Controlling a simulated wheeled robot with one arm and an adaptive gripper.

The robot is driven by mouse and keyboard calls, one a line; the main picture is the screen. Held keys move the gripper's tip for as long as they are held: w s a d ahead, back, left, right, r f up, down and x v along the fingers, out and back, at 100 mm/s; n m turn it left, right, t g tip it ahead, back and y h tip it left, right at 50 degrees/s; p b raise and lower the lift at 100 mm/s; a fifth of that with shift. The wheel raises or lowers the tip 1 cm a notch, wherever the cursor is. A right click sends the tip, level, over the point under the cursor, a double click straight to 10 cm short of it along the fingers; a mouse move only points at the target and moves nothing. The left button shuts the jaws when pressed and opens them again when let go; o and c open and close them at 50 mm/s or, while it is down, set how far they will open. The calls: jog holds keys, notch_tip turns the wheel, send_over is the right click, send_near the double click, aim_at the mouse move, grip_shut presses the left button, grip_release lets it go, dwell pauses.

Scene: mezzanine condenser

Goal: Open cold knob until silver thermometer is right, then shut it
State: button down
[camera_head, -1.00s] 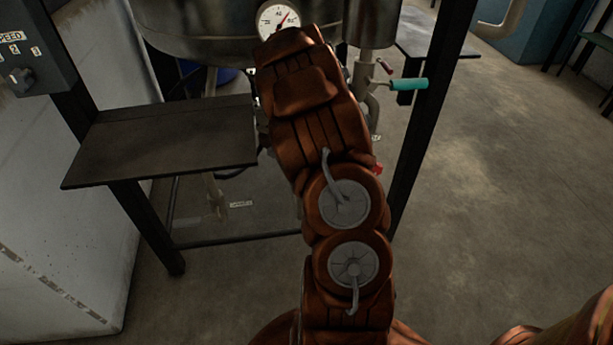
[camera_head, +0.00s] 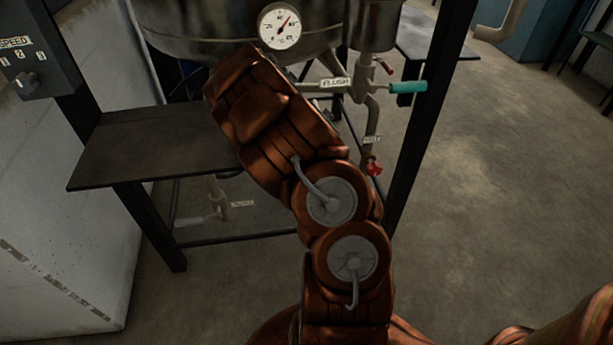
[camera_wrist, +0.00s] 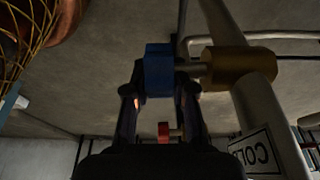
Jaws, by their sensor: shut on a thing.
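In the wrist view my gripper (camera_wrist: 160,82) has its two fingers closed on either side of a blue knob (camera_wrist: 158,64). The knob's stem runs right into a brass valve body (camera_wrist: 238,68) on a pale pipe. A label reading COLD (camera_wrist: 258,152) is on that pipe, seen turned over. In the head view a silver-rimmed round thermometer (camera_head: 281,26) is on the steel vessel, its dark red needle pointing up and right. The small scale figures are hard to read. My arm hides the gripper and the blue knob there.
A red knob (camera_wrist: 163,131) shows beyond the fingers. In the head view, a FLUSH label (camera_head: 336,83), a teal handle (camera_head: 408,87) and a red valve handle (camera_head: 374,168) are right of my arm. A dark shelf (camera_head: 150,148) is left. The right floor is clear.

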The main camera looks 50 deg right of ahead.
jog(key=c, duration=1)
grip_release()
jog(key=shift+o, duration=0.2)
jog(key=v, duration=1.2)
jog(key=shift+s+d, duration=0.1)
